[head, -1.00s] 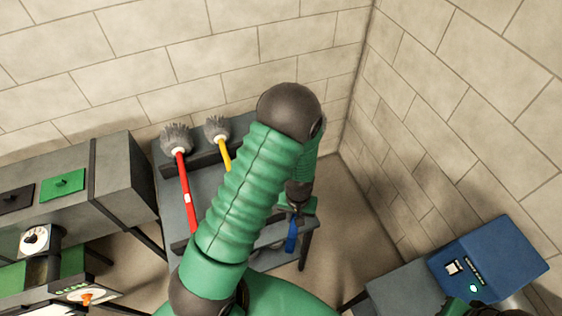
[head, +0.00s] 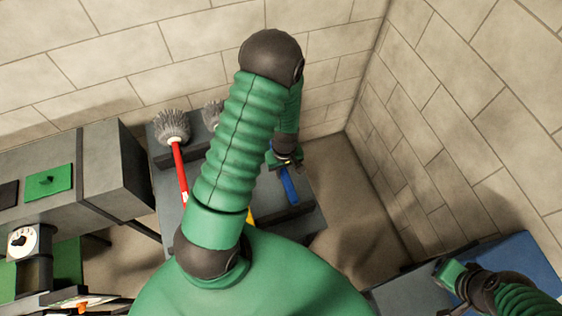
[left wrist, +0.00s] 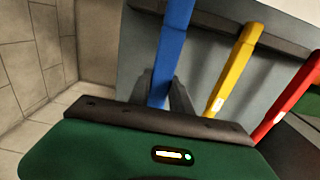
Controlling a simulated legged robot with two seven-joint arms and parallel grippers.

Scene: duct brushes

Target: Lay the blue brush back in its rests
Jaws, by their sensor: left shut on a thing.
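My left gripper (head: 284,160) is shut on the blue brush, whose handle (head: 289,185) shows below it over the right side of the grey table. In the left wrist view the blue handle (left wrist: 172,50) runs between the dark fingers (left wrist: 163,92). The brush's head is hidden. A dark rest bar (head: 297,212) crosses the table's near part; another dark bar (left wrist: 285,40) shows in the wrist view. I cannot tell whether the blue handle touches either bar. My right gripper (head: 452,272) is at lower right by a blue box; its jaws are unclear.
A red brush (head: 179,165) and a yellow brush (left wrist: 235,65) lie left of the blue one, partly covered by my arm in the head view. Grey cabinets (head: 122,170) stand at left. A blue box (head: 520,262) is at right. Bare floor lies right of the table.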

